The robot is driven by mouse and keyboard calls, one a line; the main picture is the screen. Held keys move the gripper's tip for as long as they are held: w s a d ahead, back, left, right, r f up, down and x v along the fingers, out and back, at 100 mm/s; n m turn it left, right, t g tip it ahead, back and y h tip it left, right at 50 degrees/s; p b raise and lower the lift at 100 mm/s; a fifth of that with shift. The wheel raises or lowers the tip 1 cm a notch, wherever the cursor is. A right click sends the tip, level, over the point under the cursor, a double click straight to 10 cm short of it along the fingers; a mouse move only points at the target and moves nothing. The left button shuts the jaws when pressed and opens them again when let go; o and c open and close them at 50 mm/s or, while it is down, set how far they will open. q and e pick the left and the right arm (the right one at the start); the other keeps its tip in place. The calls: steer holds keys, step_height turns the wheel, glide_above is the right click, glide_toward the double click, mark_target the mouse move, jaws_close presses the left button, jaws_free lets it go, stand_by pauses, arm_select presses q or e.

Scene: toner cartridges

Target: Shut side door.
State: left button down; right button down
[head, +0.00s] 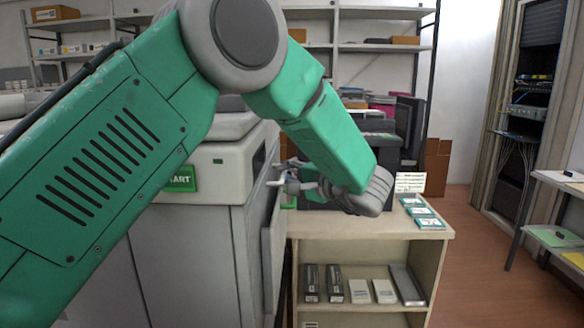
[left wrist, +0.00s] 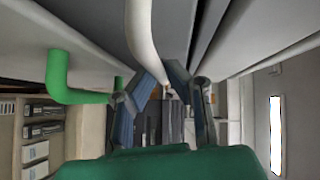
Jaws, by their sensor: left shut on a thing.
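The big grey printer (head: 195,245) stands at the left in the head view. Its side door (head: 272,255) is a grey panel on the right-hand side, seen at a steep angle; I cannot tell how far it stands open. My left gripper (head: 282,183) is at the upper part of that side. In the left wrist view my left gripper (left wrist: 165,92) has its fingers close around the lower end of a pale curved bar (left wrist: 140,30). A green handle (left wrist: 58,75) is to the left of it. The exact contact is partly hidden. My right gripper is not in view.
A low wooden shelf unit (head: 437,262) with boxes stands close to the printer's right side. Dark equipment (head: 378,125) and small packs (head: 422,212) are on its top. Open floor (head: 480,250) lies to its right, before a rack (head: 530,100) and a side table.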

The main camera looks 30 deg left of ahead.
arm_select(q)
steer(key=shift+s+a+f+h+p, duration=0.3)
steer(key=shift+a+f+p, duration=0.05)
steer(key=shift+a, duration=0.05)
steer(key=c, duration=1.9)
jaws_free()
steer(key=shift+s+a, duration=0.15)
steer(key=shift+a, duration=0.45)
steer(key=v, duration=1.2)
steer(key=shift+d, duration=0.2)
steer(key=shift+a, duration=0.2)
steer(key=shift+d, duration=0.2)
